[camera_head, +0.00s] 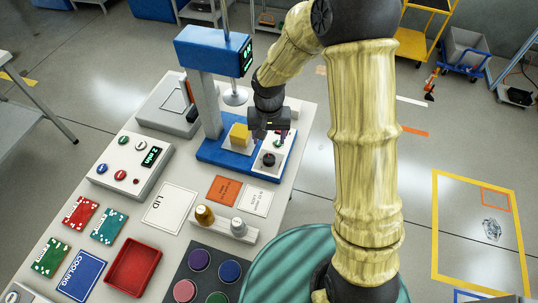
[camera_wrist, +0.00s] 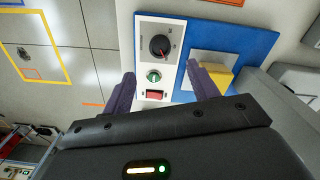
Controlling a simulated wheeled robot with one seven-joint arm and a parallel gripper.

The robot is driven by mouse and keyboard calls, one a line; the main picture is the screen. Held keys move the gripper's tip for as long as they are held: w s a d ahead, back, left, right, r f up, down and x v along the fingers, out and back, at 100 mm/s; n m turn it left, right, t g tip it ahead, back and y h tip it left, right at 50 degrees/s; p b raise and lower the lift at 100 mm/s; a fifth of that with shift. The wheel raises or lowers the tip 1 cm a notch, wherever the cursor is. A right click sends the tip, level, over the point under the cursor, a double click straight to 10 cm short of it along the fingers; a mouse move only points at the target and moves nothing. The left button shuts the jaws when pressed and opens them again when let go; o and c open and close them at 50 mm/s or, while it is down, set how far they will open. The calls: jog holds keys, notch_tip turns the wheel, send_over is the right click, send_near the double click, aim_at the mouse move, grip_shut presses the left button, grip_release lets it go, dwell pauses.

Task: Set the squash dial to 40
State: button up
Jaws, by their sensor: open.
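The dial (camera_wrist: 160,47) is a round black knob with a red pointer line, on a white control panel (camera_wrist: 144,62). The pointer slants to the lower right in the wrist view; the scale marks are too small to read. In the head view the dial (camera_head: 268,159) is the dark knob at the panel's near end. My gripper (camera_head: 268,132) hangs over the panel. In the wrist view my gripper (camera_wrist: 162,84) is open and empty, its purple fingers spread on either side of the panel. The dial lies beyond the fingertips and shows no contact with them.
A green button (camera_wrist: 153,76) and a red switch (camera_wrist: 155,94) share the panel. A yellow block (camera_head: 239,134) sits beside it on the blue press base (camera_head: 218,155). The blue press head (camera_head: 213,48) stands above.

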aim_at(270, 158)
notch_tip(270, 158, down, 11)
jog(key=shift+r+p, duration=0.15)
jog(key=shift+p, duration=0.5)
jog(key=c, duration=1)
jog(key=shift+n, duration=0.4)
jog(key=n, duration=0.5)
jog(key=shift+w+d+b, duration=0.1)
jog(key=shift+b, duration=0.3)
jog(key=n, duration=0.6)
